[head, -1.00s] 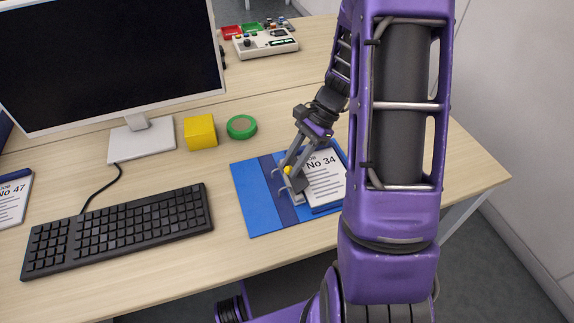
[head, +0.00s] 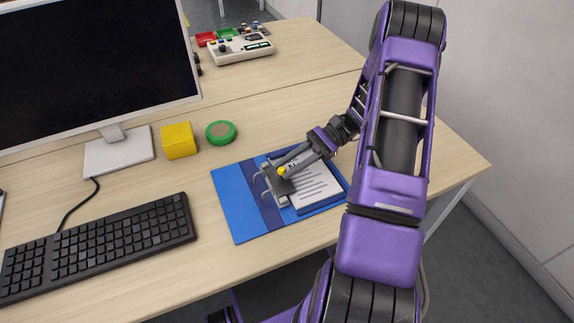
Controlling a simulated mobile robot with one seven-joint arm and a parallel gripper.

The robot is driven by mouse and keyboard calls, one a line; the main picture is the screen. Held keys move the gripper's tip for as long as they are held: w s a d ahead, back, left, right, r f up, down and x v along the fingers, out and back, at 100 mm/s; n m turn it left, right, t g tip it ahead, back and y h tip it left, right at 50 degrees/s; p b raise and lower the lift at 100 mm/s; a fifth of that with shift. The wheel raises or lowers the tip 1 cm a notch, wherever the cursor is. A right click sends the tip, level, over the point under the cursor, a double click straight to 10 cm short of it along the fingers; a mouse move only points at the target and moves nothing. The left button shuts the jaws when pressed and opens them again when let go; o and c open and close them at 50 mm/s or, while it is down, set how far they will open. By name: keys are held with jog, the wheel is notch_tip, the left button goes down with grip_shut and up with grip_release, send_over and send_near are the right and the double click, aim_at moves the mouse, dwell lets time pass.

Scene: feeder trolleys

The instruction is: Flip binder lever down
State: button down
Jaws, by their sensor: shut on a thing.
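An open blue binder (head: 232,192) lies on the desk with printed white sheets (head: 318,188) on its right side. A metal ring mechanism (head: 264,188) runs along its dark blue spine. The lever's yellow tip (head: 281,171) shows at my gripper (head: 283,173). My gripper is shut on the lever, low over the mechanism, with the wrist reaching in from the upper right. The fingers hide most of the lever, and its exact angle is hard to tell. My gripper and wrist cover the top of the sheets.
A black keyboard (head: 97,246) lies left of the binder. A yellow cube (head: 178,140) and a green tape roll (head: 221,132) sit behind it, with a monitor (head: 90,70) at the left. A control box (head: 240,49) stands at the back. Bare desk lies in front of the binder.

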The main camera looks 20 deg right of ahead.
dwell(0.4)
jog(key=shift+f, duration=0.1)
jog(key=c, duration=0.7)
grip_release()
jog(key=v, duration=0.5)
jog(key=p+v, duration=0.1)
jog(key=v, duration=1.1)
jog(key=shift+d+f, duration=0.25)
jog(key=shift+d, duration=0.05)
